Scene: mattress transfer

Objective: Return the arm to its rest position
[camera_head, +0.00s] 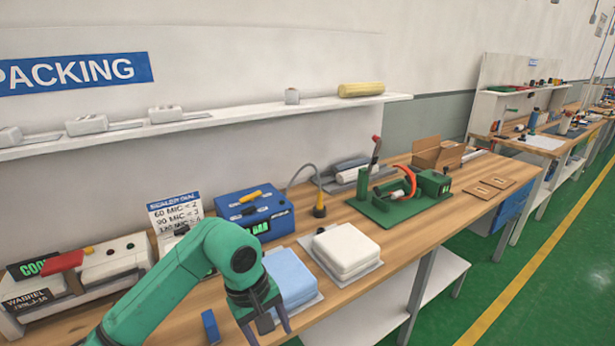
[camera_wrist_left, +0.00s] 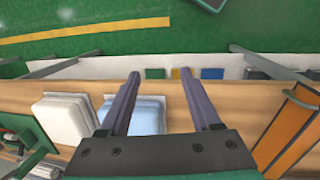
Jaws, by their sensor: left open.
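My left arm comes in from the lower left in the head view, bent at a green joint. Its gripper (camera_head: 268,322) points down near the front edge of the bench (camera_head: 405,262). In the left wrist view the two dark fingers (camera_wrist_left: 160,76) are apart with nothing held. A blue mattress-like pad (camera_head: 290,274) lies just behind the gripper and is partly hidden by it. It also shows beneath the fingers in the wrist view (camera_wrist_left: 149,112). A white pad (camera_head: 347,250) lies to its right on a grey sheet. My right gripper is not in view.
A blue box (camera_head: 255,212) and a sign (camera_head: 175,212) stand behind the arm. A white sealer machine (camera_head: 112,262) is at the left. A green fixture (camera_head: 400,200) and an open carton (camera_head: 437,154) stand farther right. Green floor (camera_head: 540,240) is clear in front.

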